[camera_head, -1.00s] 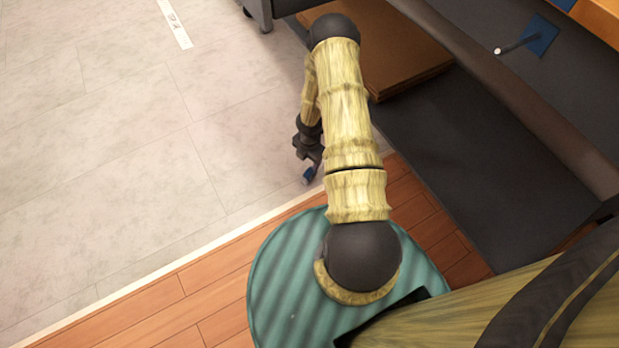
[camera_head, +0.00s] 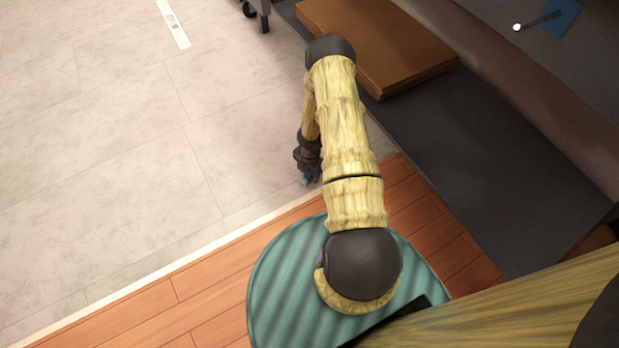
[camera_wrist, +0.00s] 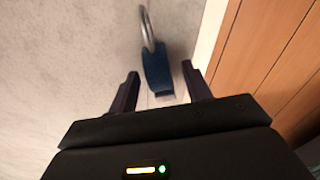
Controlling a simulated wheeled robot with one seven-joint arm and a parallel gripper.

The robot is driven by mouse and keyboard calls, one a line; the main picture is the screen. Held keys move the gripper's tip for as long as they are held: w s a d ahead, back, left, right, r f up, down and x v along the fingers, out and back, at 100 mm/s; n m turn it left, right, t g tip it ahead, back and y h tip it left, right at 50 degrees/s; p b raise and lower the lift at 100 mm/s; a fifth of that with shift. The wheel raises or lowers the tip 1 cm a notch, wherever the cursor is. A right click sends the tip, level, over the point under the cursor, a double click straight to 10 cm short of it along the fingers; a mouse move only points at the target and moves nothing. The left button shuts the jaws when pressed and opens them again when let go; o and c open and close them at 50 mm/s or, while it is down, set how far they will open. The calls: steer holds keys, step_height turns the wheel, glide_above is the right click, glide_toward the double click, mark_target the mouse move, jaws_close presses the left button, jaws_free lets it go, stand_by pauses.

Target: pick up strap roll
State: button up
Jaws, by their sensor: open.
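A dark blue piece with a grey curved loop at its far end, apparently the strap roll (camera_wrist: 158,70), lies on the pale floor in the wrist view. My gripper (camera_wrist: 160,82) is open, with one finger to the left and one to the right of the blue piece's near end. No finger clearly touches it. In the head view my gripper (camera_head: 308,168) points down beside my arm, and a small bit of blue (camera_head: 304,179) shows at its tips. The rest there is too small or hidden to tell.
A dark low shelf (camera_head: 480,150) with brown flat boards (camera_head: 385,45) stands right of my arm. A blue square with a rod (camera_head: 560,18) is at the upper right. Wood planks (camera_head: 200,295) meet the pale floor along a light strip.

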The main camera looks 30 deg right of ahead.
step_height(320, 180, down, 2)
steer(key=shift+f+b, duration=0.1)
steer(key=shift+b, duration=0.25)
steer(key=c, duration=0.4)
jaws_close()
